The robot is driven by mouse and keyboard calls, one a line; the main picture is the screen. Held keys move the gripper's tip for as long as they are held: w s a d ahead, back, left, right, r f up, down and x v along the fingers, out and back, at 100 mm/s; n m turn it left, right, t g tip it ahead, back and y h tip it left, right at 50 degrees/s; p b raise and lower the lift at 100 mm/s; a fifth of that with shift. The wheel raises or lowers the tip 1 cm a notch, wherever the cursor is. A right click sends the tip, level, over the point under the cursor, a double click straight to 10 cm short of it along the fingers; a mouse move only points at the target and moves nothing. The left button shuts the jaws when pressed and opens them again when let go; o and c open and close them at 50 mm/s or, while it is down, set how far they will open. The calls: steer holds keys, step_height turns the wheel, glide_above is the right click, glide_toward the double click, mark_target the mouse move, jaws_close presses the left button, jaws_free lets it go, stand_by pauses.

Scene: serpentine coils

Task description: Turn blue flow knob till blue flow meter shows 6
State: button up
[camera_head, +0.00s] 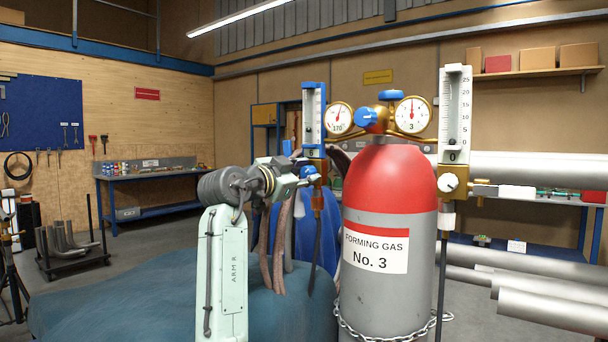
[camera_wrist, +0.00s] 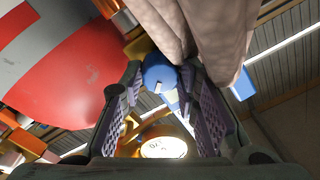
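The blue flow meter (camera_head: 314,108) is an upright scale tube with blue ends, left of the red-topped gas cylinder. Its small readout (camera_head: 311,152) appears to show 6, though the digit is tiny. The blue flow knob (camera_head: 308,171) is just below it and also shows in the wrist view (camera_wrist: 159,73). My gripper (camera_head: 297,181) reaches the knob from the left. In the wrist view, its two purple-padded fingers (camera_wrist: 160,82) sit on either side of the knob, which fills the gap at their tips. The exact contact is partly hidden.
The grey cylinder (camera_head: 385,270) with a chain stands right of my arm. Two round gauges (camera_head: 339,118) (camera_head: 412,115) and a white flow meter (camera_head: 455,110) reading 0 are above and beside it. Brown hoses (camera_head: 279,250) hang close behind my gripper. Metal pipes (camera_head: 550,310) lie at right.

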steer(key=o, duration=0.4)
steer(key=v, duration=0.7)
steer(key=shift+s+a, duration=0.15)
steer(key=shift+s, duration=0.1)
steer(key=shift+f, duration=0.1)
